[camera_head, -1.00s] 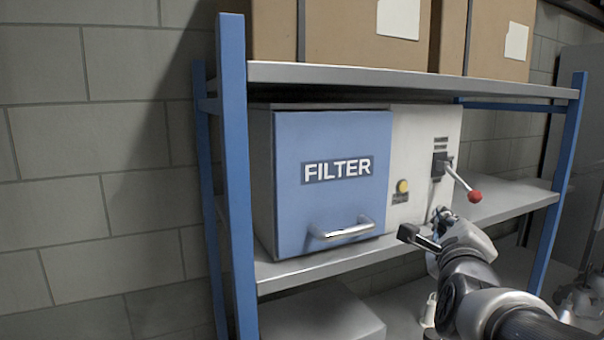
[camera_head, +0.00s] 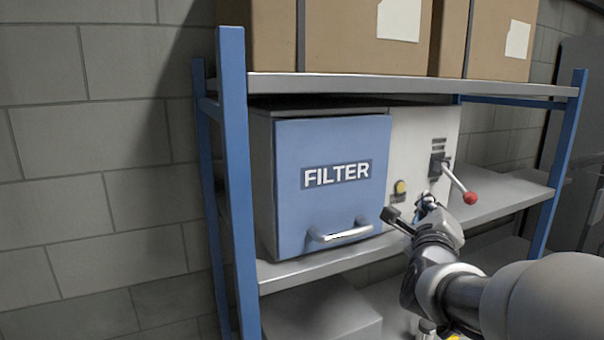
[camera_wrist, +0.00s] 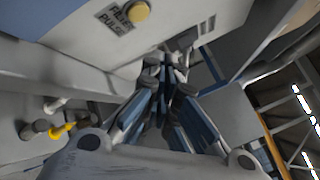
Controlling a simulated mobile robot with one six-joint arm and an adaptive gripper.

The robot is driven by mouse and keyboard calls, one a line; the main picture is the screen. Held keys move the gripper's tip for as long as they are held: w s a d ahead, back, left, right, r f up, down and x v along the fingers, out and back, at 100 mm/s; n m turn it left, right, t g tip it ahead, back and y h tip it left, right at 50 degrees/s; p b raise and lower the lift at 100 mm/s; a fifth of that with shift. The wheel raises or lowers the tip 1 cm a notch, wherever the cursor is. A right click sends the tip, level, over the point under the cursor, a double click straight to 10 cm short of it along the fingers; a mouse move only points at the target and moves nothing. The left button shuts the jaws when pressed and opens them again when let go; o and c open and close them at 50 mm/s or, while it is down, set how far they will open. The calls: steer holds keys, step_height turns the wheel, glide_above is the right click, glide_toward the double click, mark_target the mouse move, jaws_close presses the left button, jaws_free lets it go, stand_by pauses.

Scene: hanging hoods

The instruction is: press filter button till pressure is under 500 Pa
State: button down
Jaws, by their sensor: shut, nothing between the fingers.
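The filter unit has a blue door (camera_head: 330,205) marked FILTER and a pale panel on its right. A round yellow button (camera_head: 400,187) sits low on that panel. In the wrist view the yellow button (camera_wrist: 140,10) is at the top edge, beside a label (camera_wrist: 117,18) that seems to read FILTER PULSE. My gripper (camera_head: 426,202) is in front of the panel, below and right of the button, and appears apart from it. In the wrist view my gripper (camera_wrist: 167,62) is shut and empty, pointing toward the panel's lower part. I see no readable pressure value.
A lever with a red ball (camera_head: 470,198) sticks out of the panel, just right of my gripper. The door's handle (camera_head: 340,233) protrudes on the left. Blue shelf posts (camera_head: 237,190) flank the unit. Cardboard boxes (camera_head: 360,45) stand on the shelf above.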

mark_target(400, 187)
steer(key=w, duration=0.1)
steer(key=w+a, duration=0.1)
steer(key=w, duration=0.1)
steer(key=shift+w+a, duration=0.15)
steer(key=shift+w, duration=0.15)
steer(key=shift+w+b, duration=0.1)
steer(key=shift+b, duration=0.25)
stand_by(1.0)
steer(key=shift+w+a+b, duration=0.15)
steer(key=shift+w+b, duration=0.15)
steer(key=shift+w, duration=0.05)
steer(key=shift+w+a, duration=0.15)
steer(key=shift+w, duration=0.15)
stand_by(0.7)
steer(key=shift+s+b, duration=0.1)
steer(key=shift+b, duration=0.35)
steer(key=shift+s+d+b, duration=0.3)
steer(key=shift+s+b, duration=0.35)
steer(key=shift+b, duration=0.1)
